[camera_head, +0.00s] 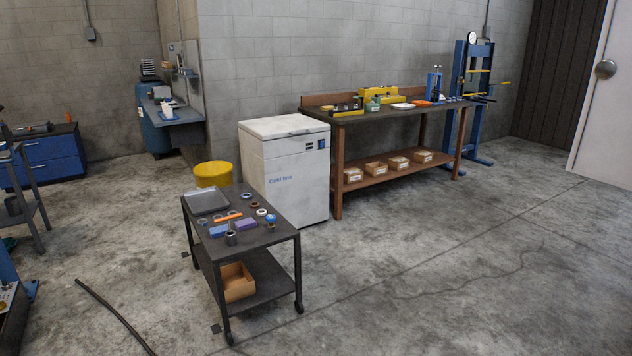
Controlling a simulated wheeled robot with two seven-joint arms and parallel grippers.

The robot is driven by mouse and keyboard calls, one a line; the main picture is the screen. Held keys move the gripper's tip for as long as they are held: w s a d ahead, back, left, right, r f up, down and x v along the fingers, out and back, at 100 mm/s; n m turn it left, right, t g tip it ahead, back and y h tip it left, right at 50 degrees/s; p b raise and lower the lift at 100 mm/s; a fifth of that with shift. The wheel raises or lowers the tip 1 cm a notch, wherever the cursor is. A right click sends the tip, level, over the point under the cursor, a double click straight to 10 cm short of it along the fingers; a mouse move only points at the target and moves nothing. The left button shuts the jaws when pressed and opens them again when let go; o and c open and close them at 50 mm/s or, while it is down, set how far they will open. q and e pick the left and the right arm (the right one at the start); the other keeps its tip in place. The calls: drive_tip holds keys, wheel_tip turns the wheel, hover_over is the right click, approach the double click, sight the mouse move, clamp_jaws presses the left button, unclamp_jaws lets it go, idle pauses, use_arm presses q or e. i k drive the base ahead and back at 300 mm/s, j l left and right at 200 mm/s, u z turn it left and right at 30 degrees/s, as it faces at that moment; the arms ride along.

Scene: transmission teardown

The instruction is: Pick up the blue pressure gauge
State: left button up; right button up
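A small round blue item (271,219) stands near the right edge of the dark cart's top (262,238). It looks like the blue pressure gauge, but it is too small to make out a dial. Neither of my grippers is in view, and nothing is seen touching the blue item.
The cart also bears a grey tray (207,201), blue and purple blocks (245,224), an orange tool (227,219) and several rings. A white cold box (290,175) and yellow bin (213,174) stand behind it. A dark hose-like strip (115,315) lies left. Floor at right is clear.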

sight(271, 219)
drive_tip(key=i+l+u, duration=0.1)
drive_tip(key=i+u, duration=0.25)
drive_tip(key=i, duration=1.25)
drive_tip(key=i+u, duration=0.2)
drive_tip(key=i, duration=0.25)
drive_tip(key=i+l+u, duration=0.2)
drive_tip(key=i, duration=0.25)
drive_tip(key=i+l+u, duration=0.2)
drive_tip(key=i, duration=0.25)
drive_tip(key=i+l+u, duration=0.2)
drive_tip(key=i, duration=0.25)
